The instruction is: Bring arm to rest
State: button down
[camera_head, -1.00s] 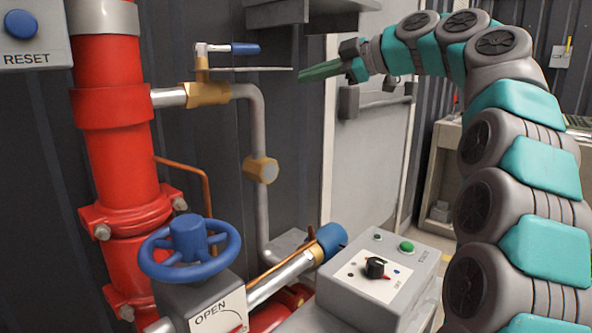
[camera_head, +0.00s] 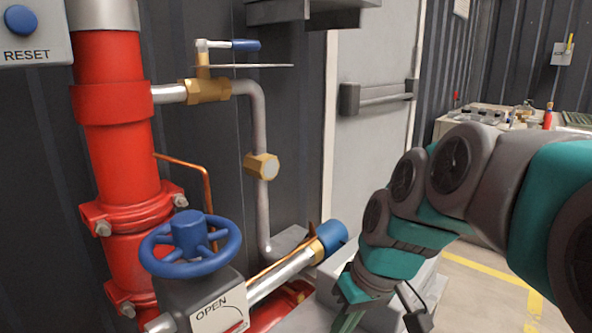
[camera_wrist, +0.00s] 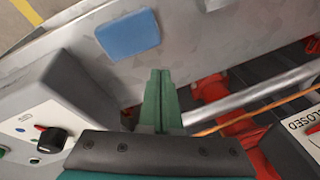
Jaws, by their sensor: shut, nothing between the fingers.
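My gripper (camera_head: 350,318) points down at the lower middle of the head view, its green fingers partly cut off by the bottom edge. My arm reaches in from the right and hides most of the grey control box (camera_head: 425,268). In the wrist view my gripper (camera_wrist: 158,75) has its two green fingers together, with nothing between them. The control box with its black knob (camera_wrist: 50,140) lies to the left of the fingers there. I cannot tell the exact gap between the fingers and the surfaces below.
A blue handwheel (camera_head: 190,245) and a red pipe (camera_head: 118,150) stand at left. A blue-handled valve (camera_head: 230,46) is above, and a blue-capped pipe (camera_head: 330,238) is close to my gripper. A door (camera_head: 370,130) and a cluttered bench (camera_head: 480,118) are behind. Floor at right is clear.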

jog(key=s+d+f+m+g+h, duration=0.1)
jog(key=s+d+f, duration=0.3)
jog(key=s, duration=0.4)
jog(key=s+d+f+m+g+h, duration=0.1)
jog(key=s+d+f+m+h, duration=0.1)
jog(key=s+f, duration=0.4)
jog(key=s+d+m, duration=0.1)
jog(key=s+d, duration=0.1)
jog(key=shift+s+d+f+m+g, duration=0.15)
jog(key=shift+s+f+m+g, duration=0.15)
jog(key=shift+s+f+m, duration=0.1)
